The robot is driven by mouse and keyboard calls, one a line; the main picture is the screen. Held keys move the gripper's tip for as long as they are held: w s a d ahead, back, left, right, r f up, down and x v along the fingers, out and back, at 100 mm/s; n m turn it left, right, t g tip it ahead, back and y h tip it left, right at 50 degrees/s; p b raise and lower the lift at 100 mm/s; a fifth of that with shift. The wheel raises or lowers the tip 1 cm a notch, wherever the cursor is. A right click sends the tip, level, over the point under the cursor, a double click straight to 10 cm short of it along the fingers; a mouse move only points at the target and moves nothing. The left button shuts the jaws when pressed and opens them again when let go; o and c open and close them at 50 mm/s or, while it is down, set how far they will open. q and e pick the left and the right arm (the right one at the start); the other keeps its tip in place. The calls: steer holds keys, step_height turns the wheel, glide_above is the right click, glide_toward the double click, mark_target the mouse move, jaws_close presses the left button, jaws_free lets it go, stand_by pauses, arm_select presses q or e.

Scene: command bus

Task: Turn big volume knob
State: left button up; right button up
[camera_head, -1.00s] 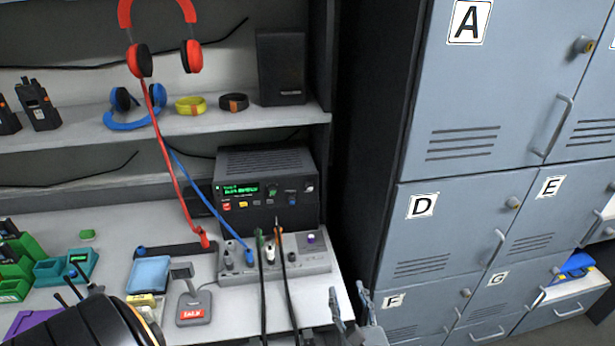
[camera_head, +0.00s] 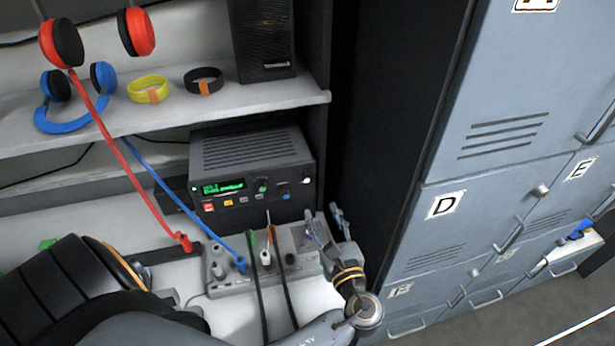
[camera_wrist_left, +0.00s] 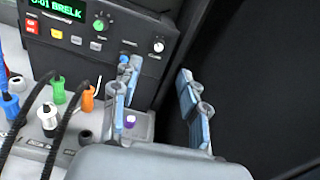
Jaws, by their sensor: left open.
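The black radio unit (camera_head: 250,155) has a green display and a row of front controls: a green knob (camera_head: 262,185), a blue knob (camera_head: 284,191) and a white knob (camera_head: 307,181). I cannot tell which is the big volume knob. My left gripper (camera_head: 322,214) is open and empty, just in front of the radio's lower right corner. In the left wrist view, its left finger overlaps the panel by the blue knob (camera_wrist_left: 124,60). The white knob (camera_wrist_left: 158,45) shows between the fingers' directions, farther back. My right gripper is out of view.
A grey connector box (camera_head: 225,278) with plugged cables stands in front of the radio; a purple knob (camera_wrist_left: 130,120) on it is close to my left finger. Grey lockers (camera_head: 460,260) stand at the right.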

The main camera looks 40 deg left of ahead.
mark_target(307, 180)
arm_select(q)
steer(key=p+x, duration=0.2)
steer(key=x, duration=0.9)
steer(key=shift+s+f, duration=0.1)
steer(key=shift+a+f+p, duration=0.1)
steer(key=shift+a+p, duration=0.15)
steer(key=shift+p, duration=0.05)
jaws_close()
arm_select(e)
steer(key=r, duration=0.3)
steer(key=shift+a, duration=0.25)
